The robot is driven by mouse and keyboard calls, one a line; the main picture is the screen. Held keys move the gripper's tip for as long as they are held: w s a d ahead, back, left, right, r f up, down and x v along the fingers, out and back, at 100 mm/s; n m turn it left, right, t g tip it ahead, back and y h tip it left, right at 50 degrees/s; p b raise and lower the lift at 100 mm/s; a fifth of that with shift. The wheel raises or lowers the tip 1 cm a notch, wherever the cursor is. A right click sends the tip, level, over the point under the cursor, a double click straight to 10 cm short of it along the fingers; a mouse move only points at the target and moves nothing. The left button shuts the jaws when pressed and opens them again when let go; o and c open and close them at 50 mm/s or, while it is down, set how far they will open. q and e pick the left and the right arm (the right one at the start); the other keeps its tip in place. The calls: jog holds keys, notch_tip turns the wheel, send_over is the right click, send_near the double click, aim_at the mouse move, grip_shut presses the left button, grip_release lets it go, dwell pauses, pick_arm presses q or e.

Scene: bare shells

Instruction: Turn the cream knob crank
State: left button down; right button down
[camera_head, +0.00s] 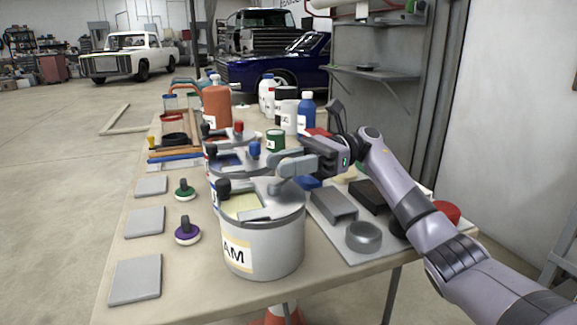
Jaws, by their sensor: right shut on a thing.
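The front grey pot (264,248) has a label (237,254) ending in "AM" and stands upright near the table's front edge. Its lid has a cut-out showing pale cream contents (241,204) and a grey crank (283,184) on top. My right gripper (284,167) comes in from the right, just above the far side of this lid. It is shut on the crank's knob end; the fingers hide the knob itself. A black knob (223,187) stands at the lid's left side. My left gripper is not in view.
Grey pads (136,279), a purple-based knob (187,231) and a green-based knob (184,189) lie left. A grey tray (379,251) with several blocks lies right, under my arm.

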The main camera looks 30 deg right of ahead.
jog(key=c, duration=0.9)
grip_release()
jog(key=shift+c, duration=0.2)
jog(key=d, duration=0.7)
jog(key=shift+s, duration=0.15)
